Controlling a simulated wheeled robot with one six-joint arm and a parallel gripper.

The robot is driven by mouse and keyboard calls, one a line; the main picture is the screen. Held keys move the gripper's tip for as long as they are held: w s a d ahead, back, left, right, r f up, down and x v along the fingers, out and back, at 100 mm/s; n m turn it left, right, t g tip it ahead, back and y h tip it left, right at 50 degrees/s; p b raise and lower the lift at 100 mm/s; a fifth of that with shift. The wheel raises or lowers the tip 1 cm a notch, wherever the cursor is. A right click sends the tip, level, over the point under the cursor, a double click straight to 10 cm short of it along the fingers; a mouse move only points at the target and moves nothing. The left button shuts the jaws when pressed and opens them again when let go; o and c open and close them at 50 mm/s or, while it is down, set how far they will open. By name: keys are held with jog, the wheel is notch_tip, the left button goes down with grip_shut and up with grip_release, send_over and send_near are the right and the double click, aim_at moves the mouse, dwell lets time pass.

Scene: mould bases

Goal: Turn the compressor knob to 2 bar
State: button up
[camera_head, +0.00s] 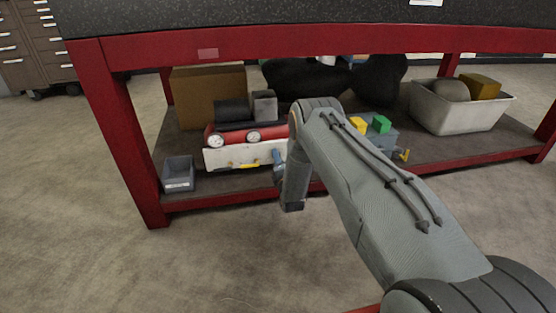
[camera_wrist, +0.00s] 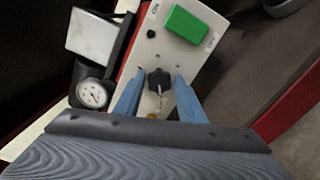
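The compressor (camera_head: 246,133) sits on the lower shelf, with a red body, round white gauges and a white front panel. Its panel also shows in the wrist view (camera_wrist: 205,62), with a black knob (camera_wrist: 158,77). The knob has a light pointer mark at its near side; I cannot read its setting. A white-faced gauge (camera_wrist: 92,93) is left of the knob; its reading is too small to tell. My gripper (camera_wrist: 157,88) is open, one blue finger on each side of the knob, with gaps visible. In the head view my gripper (camera_head: 279,165) is at the panel's right end, partly hidden by my arm.
A green block (camera_wrist: 186,23) is on the panel beyond the knob, between small labels. A grey bin (camera_head: 179,174) stands left of the compressor, a cardboard box (camera_head: 208,93) behind it. A white crate (camera_head: 455,116) is at right. The red bench frame (camera_head: 127,135) borders the shelf.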

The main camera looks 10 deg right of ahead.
jog(key=shift+o, duration=1.3)
jog(key=s+p, duration=0.2)
jog(key=s, duration=0.5)
jog(key=shift+s+p, duration=0.4)
